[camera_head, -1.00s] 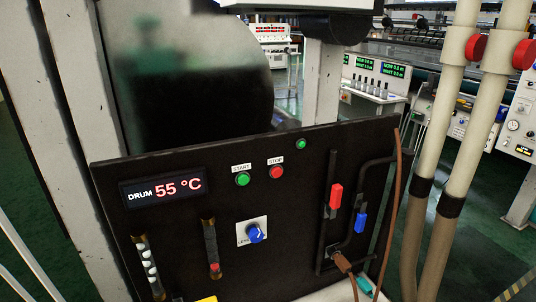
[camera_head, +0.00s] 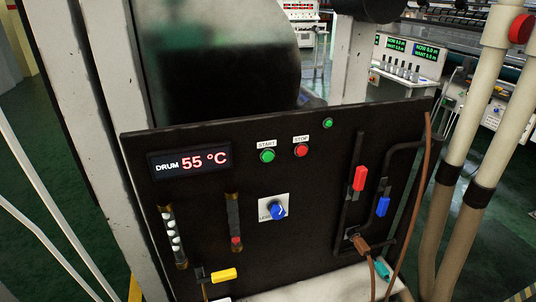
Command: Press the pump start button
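The black control panel (camera_head: 310,240) stands ahead of me in the head view. A green button (camera_head: 267,156) under a START label sits in its upper middle. A red button (camera_head: 301,151) under a STOP label is just to its right. No label in view reads "pump". A smaller green round light or button (camera_head: 327,123) is up near the panel's top edge. The drum display (camera_head: 190,162) reads 55 °C. A blue knob (camera_head: 278,211) is below the buttons. Neither of my grippers shows in this view.
Red (camera_head: 360,178) and blue (camera_head: 382,206) handles sit on dark pipes at the panel's right. A yellow handle (camera_head: 223,275) is at the lower left. A brown hose (camera_head: 423,185) runs down the right edge, with pale pipes (camera_head: 470,150) beyond it. The space before the buttons is clear.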

